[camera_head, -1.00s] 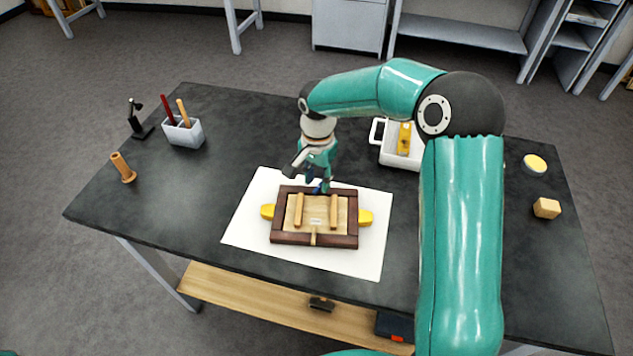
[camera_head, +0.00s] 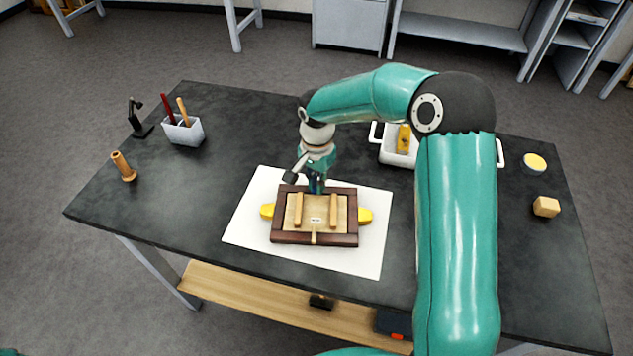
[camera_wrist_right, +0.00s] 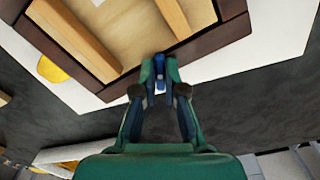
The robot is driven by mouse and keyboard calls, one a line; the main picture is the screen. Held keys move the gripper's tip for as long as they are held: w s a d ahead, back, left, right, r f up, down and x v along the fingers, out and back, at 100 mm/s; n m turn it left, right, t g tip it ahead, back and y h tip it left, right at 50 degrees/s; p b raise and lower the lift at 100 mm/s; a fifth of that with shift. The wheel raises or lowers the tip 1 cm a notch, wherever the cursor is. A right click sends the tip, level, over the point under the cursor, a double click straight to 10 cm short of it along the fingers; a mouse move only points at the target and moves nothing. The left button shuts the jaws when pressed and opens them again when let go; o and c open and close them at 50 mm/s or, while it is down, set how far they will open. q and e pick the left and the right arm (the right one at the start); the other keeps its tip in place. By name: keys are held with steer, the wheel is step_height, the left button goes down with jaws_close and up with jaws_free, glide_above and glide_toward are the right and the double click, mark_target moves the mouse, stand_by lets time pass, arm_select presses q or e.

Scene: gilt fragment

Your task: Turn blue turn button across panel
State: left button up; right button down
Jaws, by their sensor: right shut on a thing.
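A dark wooden frame (camera_head: 283,237) with a light tan panel (camera_head: 316,224) inside lies on a white sheet on the table. Two light wood bars (camera_head: 298,210) stand on the panel. The blue turn button (camera_wrist_right: 159,69) sits at the frame's far edge, between the fingertips of my right gripper (camera_wrist_right: 160,76) in the wrist view. The right gripper (camera_head: 316,188) is shut on it, pointing down over the frame's far side. The fingers hide most of the button in the head view. A light wood tab (camera_head: 314,239) crosses the frame's near edge. My left gripper is not in view.
Yellow pieces (camera_head: 365,215) stick out at both sides of the frame. The white sheet (camera_head: 250,222) has free room around it. A white bin (camera_head: 394,157) stands behind my right arm. A grey holder (camera_head: 184,133) and a wooden peg (camera_head: 123,167) stand at left.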

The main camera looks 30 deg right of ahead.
steer(key=shift+d+n+b, duration=0.1)
steer(key=shift+n+b, duration=0.2)
steer(key=shift+n, duration=0.8)
steer(key=shift+n+b, duration=0.7)
steer(key=shift+n, duration=1.1)
steer(key=c, duration=1.2)
jaws_free()
steer(key=shift+c, duration=0.2)
step_height(320, 180, up, 12)
